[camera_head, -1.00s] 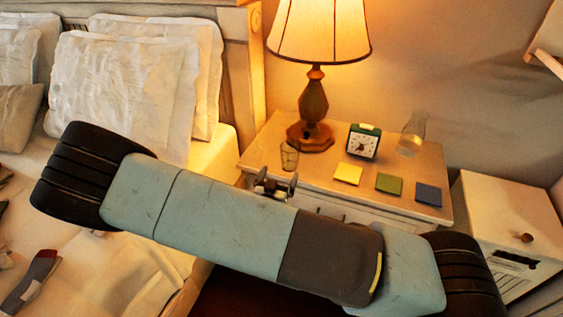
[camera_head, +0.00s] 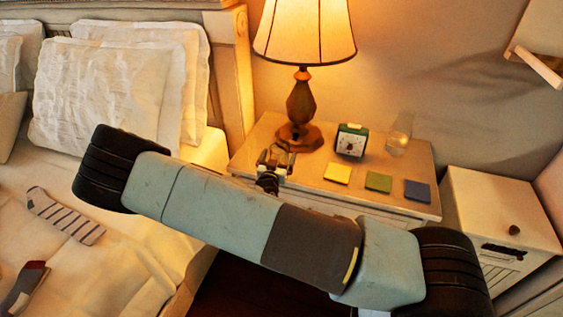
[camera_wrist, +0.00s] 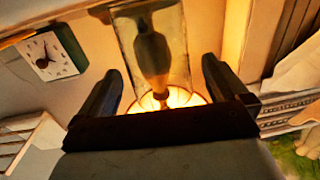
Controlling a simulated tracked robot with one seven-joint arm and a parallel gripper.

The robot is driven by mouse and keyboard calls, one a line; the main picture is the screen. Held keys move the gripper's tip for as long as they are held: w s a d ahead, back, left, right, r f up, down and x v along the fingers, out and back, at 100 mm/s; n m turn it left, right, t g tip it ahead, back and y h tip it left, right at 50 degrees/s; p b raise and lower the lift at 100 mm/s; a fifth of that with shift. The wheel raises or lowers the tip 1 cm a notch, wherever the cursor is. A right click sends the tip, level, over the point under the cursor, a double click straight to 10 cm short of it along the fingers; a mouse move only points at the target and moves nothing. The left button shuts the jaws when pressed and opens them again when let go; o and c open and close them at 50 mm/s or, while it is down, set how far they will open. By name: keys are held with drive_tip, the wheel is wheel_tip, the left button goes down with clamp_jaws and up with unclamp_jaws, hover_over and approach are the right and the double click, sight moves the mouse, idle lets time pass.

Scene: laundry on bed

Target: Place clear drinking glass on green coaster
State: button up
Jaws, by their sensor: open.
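The clear drinking glass (camera_wrist: 127,50) shows in the wrist view between and just beyond my two open fingers, with the lamp seen through it. My gripper (camera_wrist: 163,80) is open and not closed on it. In the head view my gripper (camera_head: 276,152) is at the nightstand's left front, in front of the lamp base, and largely covers the glass there. The green coaster (camera_head: 378,181) lies flat and bare near the nightstand's front edge, right of my gripper, between the yellow coaster (camera_head: 338,173) and the blue coaster (camera_head: 417,190).
The lit lamp (camera_head: 301,100) stands close behind my gripper. A green clock (camera_head: 351,141) and a clear glass vessel (camera_head: 399,136) stand behind the coasters. A white cabinet (camera_head: 490,215) is at right. The bed with pillows (camera_head: 95,95) is at left.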

drive_tip(key=shift+x, duration=0.95)
drive_tip(key=shift+c, duration=0.4)
drive_tip(key=c, duration=1.2)
drive_tip(key=shift+r, duration=0.15)
